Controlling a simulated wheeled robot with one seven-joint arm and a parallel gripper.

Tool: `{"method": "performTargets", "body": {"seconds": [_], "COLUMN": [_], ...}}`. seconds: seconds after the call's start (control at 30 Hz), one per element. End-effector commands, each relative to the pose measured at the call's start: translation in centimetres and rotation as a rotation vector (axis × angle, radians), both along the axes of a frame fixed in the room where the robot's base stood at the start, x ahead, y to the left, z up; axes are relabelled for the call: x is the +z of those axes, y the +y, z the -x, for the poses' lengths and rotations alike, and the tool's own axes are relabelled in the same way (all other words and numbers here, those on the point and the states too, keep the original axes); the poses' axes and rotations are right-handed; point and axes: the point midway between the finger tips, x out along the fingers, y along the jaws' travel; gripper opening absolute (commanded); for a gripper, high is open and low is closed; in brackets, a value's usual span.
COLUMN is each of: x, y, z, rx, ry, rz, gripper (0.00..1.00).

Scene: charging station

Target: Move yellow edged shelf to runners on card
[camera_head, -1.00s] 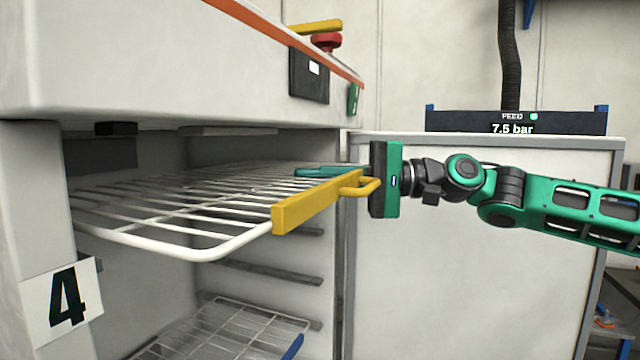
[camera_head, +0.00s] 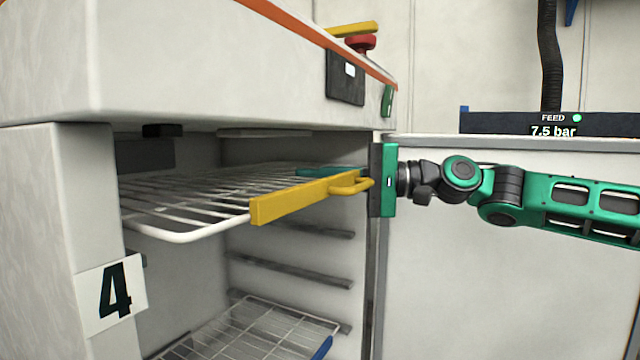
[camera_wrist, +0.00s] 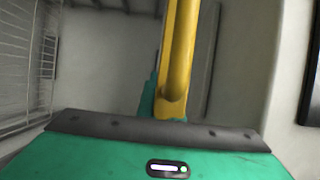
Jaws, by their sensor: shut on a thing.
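The yellow-edged wire shelf (camera_head: 190,205) is white, roughly level, and sits partly inside the upper part of the open cabinet. Its front corner still sticks out of the opening. Its yellow edge (camera_head: 290,202) carries a yellow handle. My gripper (camera_head: 352,178) is shut on the shelf at its yellow edge, to the right of the shelf. In the wrist view the yellow handle (camera_wrist: 178,60) runs up between the gripper's fingers. The card (camera_head: 110,292) with a black "4" is on the cabinet's left post. Grey runners (camera_head: 290,268) line the inner right wall below the shelf.
A lower wire shelf with a blue edge (camera_head: 322,347) sits in the cabinet below. The cabinet's overhanging top (camera_head: 200,70) is close above the held shelf. A pale panel (camera_head: 480,270) stands to the right, under a display reading 7.5 bar (camera_head: 555,124).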

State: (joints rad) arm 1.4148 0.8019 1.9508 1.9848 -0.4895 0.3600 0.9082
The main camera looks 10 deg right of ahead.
Motion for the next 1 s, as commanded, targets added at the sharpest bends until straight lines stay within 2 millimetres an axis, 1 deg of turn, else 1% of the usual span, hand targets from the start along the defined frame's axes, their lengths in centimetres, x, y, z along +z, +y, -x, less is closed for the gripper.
{"method": "performTargets", "body": {"seconds": [1.0], "x": [0.1], "y": [5.4], "z": [-4.1], "rx": [0.002], "ry": [-0.002], "rz": [-0.004], "gripper": [0.0]}}
